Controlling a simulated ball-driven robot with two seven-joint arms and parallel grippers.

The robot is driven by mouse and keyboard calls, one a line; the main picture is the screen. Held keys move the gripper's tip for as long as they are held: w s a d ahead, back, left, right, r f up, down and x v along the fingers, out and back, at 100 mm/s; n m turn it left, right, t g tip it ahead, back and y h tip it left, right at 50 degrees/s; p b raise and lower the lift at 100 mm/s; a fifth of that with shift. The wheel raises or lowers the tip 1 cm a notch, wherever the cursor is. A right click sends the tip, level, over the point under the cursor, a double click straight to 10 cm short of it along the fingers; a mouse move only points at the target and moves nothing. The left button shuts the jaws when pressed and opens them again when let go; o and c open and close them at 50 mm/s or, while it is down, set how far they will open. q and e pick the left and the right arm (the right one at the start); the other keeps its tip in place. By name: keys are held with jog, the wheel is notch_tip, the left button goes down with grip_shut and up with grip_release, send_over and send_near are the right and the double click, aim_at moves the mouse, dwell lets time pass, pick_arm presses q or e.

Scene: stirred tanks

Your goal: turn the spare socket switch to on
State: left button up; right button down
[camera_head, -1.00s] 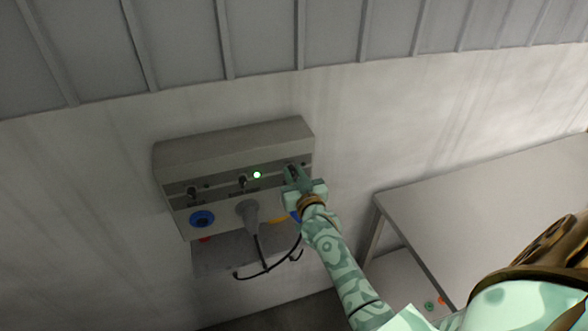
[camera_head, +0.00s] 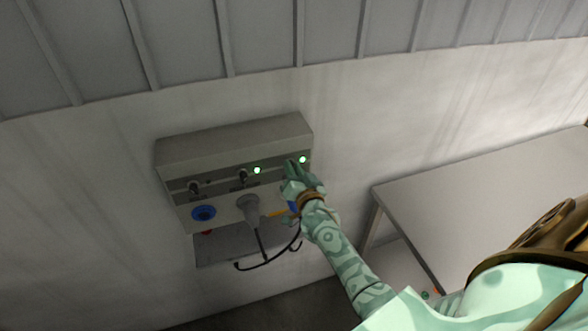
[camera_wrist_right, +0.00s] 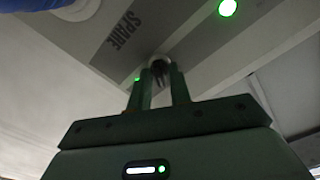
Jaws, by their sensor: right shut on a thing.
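The grey socket box (camera_head: 235,143) is on the pale wall, with several switches in a row above its sockets. My right gripper (camera_head: 293,170) is at the box's right end, over the rightmost switch, which it mostly hides in the head view. In the right wrist view, the gripper (camera_wrist_right: 161,75) is shut on the spare switch (camera_wrist_right: 160,63), beside the printed SPARE label (camera_wrist_right: 122,30). A green lamp (camera_head: 303,159) by this switch is lit; it also shows in the wrist view (camera_wrist_right: 227,8). My left gripper is not in view.
A grey plug (camera_head: 250,210) with a black cable sits in the middle socket, and the middle lamp (camera_head: 257,170) is green. A blue socket (camera_head: 204,213) is at the left. A grey table (camera_head: 470,200) stands to the right.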

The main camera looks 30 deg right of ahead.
dwell(0.3)
jog(key=c, duration=1.5)
grip_release()
jog(key=b+v, duration=0.1)
jog(key=v, duration=1.5)
jog(key=shift+s+a, duration=0.1)
jog(key=shift+a, duration=0.05)
